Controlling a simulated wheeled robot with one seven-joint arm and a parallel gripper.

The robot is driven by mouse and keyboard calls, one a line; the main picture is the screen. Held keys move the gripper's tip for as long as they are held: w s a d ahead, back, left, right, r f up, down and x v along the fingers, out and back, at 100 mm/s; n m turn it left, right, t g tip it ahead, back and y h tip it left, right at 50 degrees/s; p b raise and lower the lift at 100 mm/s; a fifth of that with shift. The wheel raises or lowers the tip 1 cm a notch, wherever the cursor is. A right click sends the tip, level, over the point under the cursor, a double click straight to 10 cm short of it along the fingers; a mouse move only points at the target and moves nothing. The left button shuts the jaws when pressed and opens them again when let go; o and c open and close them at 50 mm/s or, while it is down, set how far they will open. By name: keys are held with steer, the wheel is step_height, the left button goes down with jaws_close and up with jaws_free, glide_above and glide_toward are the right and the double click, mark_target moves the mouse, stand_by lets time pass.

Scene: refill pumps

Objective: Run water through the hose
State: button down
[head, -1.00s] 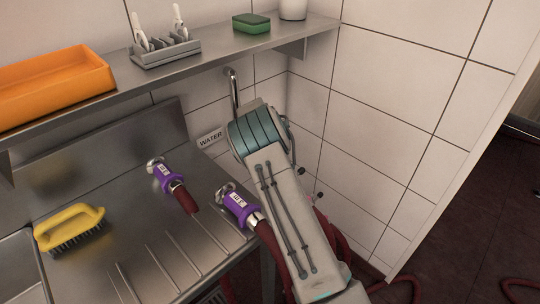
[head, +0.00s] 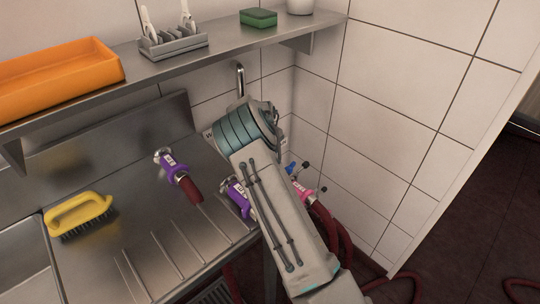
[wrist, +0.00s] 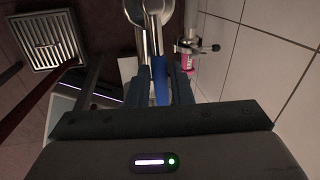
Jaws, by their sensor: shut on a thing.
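In the wrist view my gripper (wrist: 161,84) is shut on a blue handle (wrist: 160,72) with bright metal beyond it. In the head view my arm hides the gripper's fingers. A small blue part (head: 290,167) shows just right of my arm, by the wall; I cannot tell if it is the same handle. A pink-collared coupling (head: 303,191) sits below it with a dark red hose (head: 328,228) hanging down. The pink collar also shows in the wrist view (wrist: 187,62), right of my gripper and apart from it. The WATER sign is almost wholly hidden.
Two purple-collared hose ends (head: 172,167) (head: 238,196) lie on the steel drainboard (head: 120,205), the nearer partly behind my arm. A yellow brush (head: 78,214) lies at left. A steel shelf (head: 215,55) above carries an orange tray (head: 55,80). The tiled wall closes the right side.

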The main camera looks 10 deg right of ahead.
steer(key=c, duration=1.3)
jaws_free()
steer(key=shift+r, duration=0.1)
step_height(320, 180, up, 13)
steer(key=s+a, duration=0.1)
steer(key=a, duration=0.1)
steer(key=shift+s+r, duration=0.2)
steer(key=shift+s, duration=0.05)
steer(key=shift+a, duration=0.1)
